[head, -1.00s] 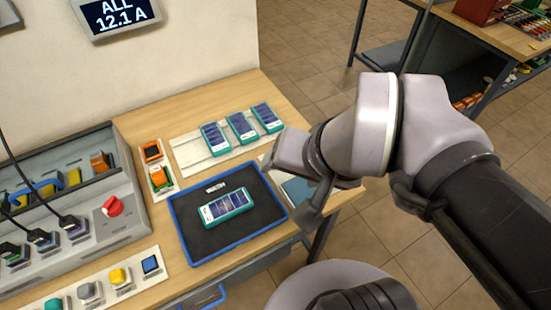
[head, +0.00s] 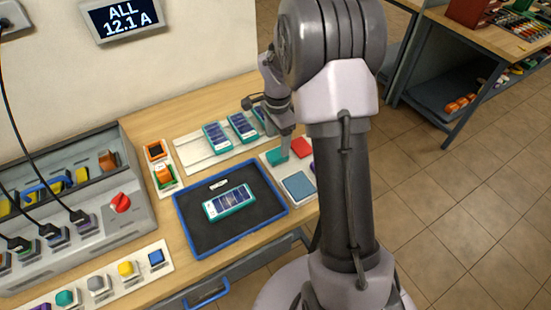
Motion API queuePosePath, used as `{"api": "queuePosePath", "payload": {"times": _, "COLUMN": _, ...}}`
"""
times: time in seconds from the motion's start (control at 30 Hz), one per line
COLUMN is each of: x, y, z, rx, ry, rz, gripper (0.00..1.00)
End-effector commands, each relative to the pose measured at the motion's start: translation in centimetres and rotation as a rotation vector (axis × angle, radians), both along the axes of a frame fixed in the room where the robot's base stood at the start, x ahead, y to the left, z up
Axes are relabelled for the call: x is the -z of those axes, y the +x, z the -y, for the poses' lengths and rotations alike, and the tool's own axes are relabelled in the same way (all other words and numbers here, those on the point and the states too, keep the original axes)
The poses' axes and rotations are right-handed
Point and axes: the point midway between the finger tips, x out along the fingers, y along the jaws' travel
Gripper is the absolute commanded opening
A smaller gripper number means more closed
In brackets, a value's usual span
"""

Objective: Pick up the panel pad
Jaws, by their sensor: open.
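No label shows which thing is the panel pad. A white plate (head: 270,157) at the right of the bench carries flat coloured pads: a teal one (head: 277,156), a red one (head: 302,148), a grey-blue one (head: 299,186) and a purple edge partly behind my arm. My gripper (head: 286,145) points down over the back left of this plate, close to the teal pad. Its jaws are open; whether they touch the pad cannot be told. A teal device with a dark screen (head: 230,202) lies in the blue-rimmed tray (head: 205,253).
A holder with orange pieces (head: 163,172), a grey charging box with a red knob (head: 120,202) and a strip of coloured buttons (head: 97,285) are at left. A wall display (head: 122,15) hangs above.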

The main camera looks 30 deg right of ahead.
Motion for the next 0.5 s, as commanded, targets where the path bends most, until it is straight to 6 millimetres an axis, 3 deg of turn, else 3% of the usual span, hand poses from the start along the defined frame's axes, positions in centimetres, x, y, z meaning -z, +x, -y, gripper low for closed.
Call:
{"api": "queuePosePath", "payload": {"times": 0.17, "x": 1.8, "y": -0.1, "z": 0.0, "rx": 0.0, "ry": 0.0, "rz": 0.001, "gripper": 0.69}}
{"api": "queuePosePath", "payload": {"times": 0.4, "x": 6.3, "y": -0.4, "z": -0.1, "rx": -0.001, "ry": 0.0, "rz": 0.0, "gripper": 0.69}}
{"api": "queuePosePath", "payload": {"times": 0.5, "x": 6.5, "y": -0.4, "z": -0.1, "rx": -0.001, "ry": 0.0, "rz": 0.001, "gripper": 0.69}}
